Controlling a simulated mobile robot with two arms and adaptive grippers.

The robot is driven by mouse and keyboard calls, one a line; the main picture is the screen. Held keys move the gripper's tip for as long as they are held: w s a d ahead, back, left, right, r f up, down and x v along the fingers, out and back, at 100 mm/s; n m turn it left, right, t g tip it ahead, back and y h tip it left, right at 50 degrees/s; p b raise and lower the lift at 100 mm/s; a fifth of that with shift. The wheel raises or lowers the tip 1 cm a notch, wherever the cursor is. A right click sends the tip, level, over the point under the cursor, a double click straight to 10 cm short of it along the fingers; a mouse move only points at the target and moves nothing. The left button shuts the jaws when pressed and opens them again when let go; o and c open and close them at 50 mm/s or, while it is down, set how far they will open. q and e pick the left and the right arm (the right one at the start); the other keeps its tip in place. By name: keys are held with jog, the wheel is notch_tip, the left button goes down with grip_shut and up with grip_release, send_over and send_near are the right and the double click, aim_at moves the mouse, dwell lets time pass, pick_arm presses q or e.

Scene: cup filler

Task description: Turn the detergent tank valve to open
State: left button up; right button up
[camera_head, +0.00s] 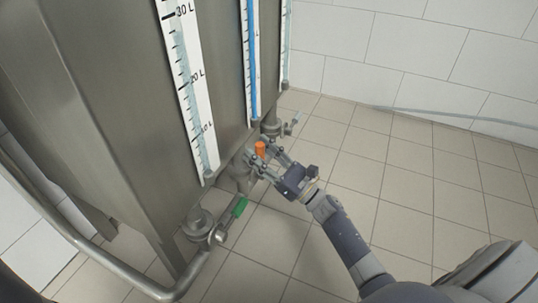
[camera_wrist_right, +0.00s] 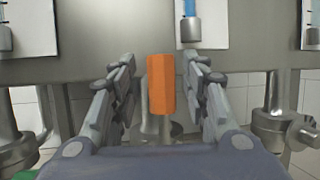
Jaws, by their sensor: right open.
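An orange valve handle (camera_head: 260,149) sits at the foot of the metal tank (camera_head: 110,100), on the middle outlet. In the right wrist view the orange handle (camera_wrist_right: 161,85) stands upright, centred between my fingers. My right gripper (camera_head: 266,160) is open, with one finger on each side of the handle; a gap shows on both sides. No label tells which valve is the detergent one. My left gripper is not in view.
A green valve handle (camera_head: 240,207) is on the nearer outlet, and a pale handle (camera_head: 295,120) on the farther one. Level gauges (camera_head: 191,85) hang above. A metal pipe (camera_head: 90,245) runs low at left. The tiled floor (camera_head: 400,185) at right is mostly clear.

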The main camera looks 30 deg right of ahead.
jog(key=shift+s+d+f, duration=0.15)
jog(key=shift+s+f, duration=0.05)
jog(key=shift+s, duration=0.15)
jog(key=s+d, duration=0.6)
jog(key=s, duration=0.6)
jog(key=shift+s+d+f, duration=0.15)
jog(key=shift+s+f, duration=0.05)
jog(key=shift+f, duration=0.15)
